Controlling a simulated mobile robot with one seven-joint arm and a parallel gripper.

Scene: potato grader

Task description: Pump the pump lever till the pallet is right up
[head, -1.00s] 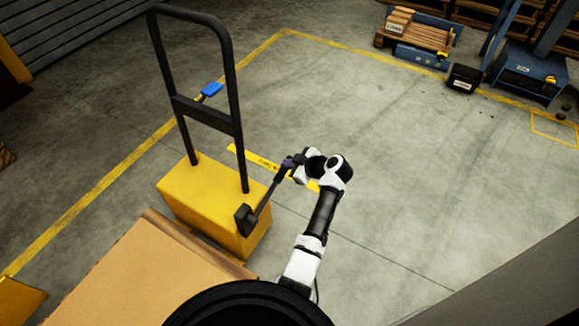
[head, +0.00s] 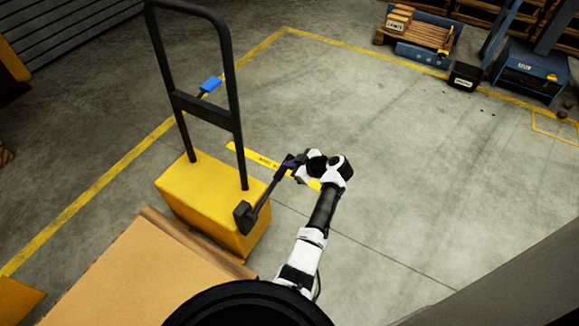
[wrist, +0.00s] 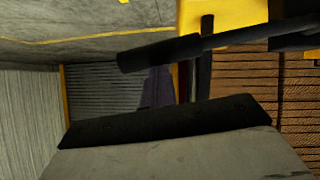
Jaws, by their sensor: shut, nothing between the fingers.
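The pump lever (head: 267,195) is a dark bar. It slopes up to the right from a black block at the right side of the yellow lift truck (head: 205,195). In the wrist view the lever (wrist: 200,45) crosses the top, its free end pointing left. My gripper (head: 292,164) is at the lever's upper end in the head view. It is shut, with nothing held; I cannot tell whether it touches the lever. In the wrist view my gripper (wrist: 165,120) shows below the lever. The pallet's wooden edge (head: 178,229) shows at lower left, partly hidden under a brown load.
A tall black frame (head: 234,90) stands on the truck, with a blue-ended part (head: 211,84) behind it. Open concrete floor lies to the right. A blue pallet stand (head: 420,56) and a black box (head: 464,76) are far off at upper right.

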